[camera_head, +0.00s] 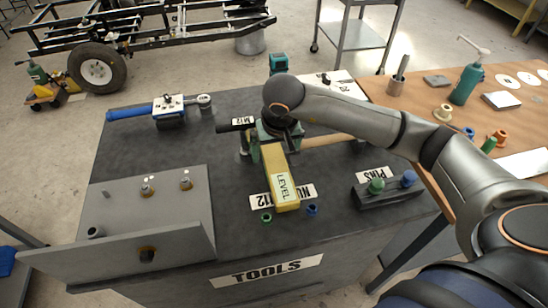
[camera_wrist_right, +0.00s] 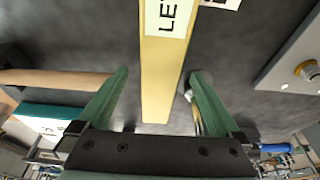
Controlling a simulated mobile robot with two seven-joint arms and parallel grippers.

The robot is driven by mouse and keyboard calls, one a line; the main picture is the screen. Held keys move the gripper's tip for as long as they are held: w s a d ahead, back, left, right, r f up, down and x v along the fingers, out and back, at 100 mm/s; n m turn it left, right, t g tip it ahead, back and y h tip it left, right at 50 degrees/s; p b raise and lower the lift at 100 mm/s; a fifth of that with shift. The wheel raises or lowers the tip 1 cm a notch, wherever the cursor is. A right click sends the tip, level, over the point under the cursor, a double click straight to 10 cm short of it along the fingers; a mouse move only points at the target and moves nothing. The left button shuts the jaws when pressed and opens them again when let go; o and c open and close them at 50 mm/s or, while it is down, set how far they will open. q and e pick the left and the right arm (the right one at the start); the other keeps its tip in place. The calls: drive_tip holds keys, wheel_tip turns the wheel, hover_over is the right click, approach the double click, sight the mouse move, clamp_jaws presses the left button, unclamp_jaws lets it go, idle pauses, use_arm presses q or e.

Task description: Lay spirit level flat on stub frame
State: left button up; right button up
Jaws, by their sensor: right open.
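The spirit level (camera_head: 280,172) is a yellow bar marked LEVEL, lying on the dark tool table. My right gripper (camera_head: 274,145) is over its far end, open. In the right wrist view the level (camera_wrist_right: 162,80) lies between the two green fingers (camera_wrist_right: 159,74), with a gap on each side. The gripper hides part of the level's far end in the head view. A grey plate with an upright front wall and several bolts, seemingly the stub frame (camera_head: 125,207), stands at the table's left front, apart from the level. My left gripper is not in view.
A torque wrench with a blue handle (camera_head: 130,112) lies at the back left. A wooden handle (camera_head: 328,140) is right of my gripper. A dark block with green and blue pins (camera_head: 390,190) stands right of the level. Small nuts (camera_head: 312,208) lie near the level's front end.

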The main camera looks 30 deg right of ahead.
drive_tip(key=shift+w+f, duration=0.2)
drive_tip(key=shift+f, duration=0.5)
drive_tip(key=shift+r, duration=0.1)
clamp_jaws()
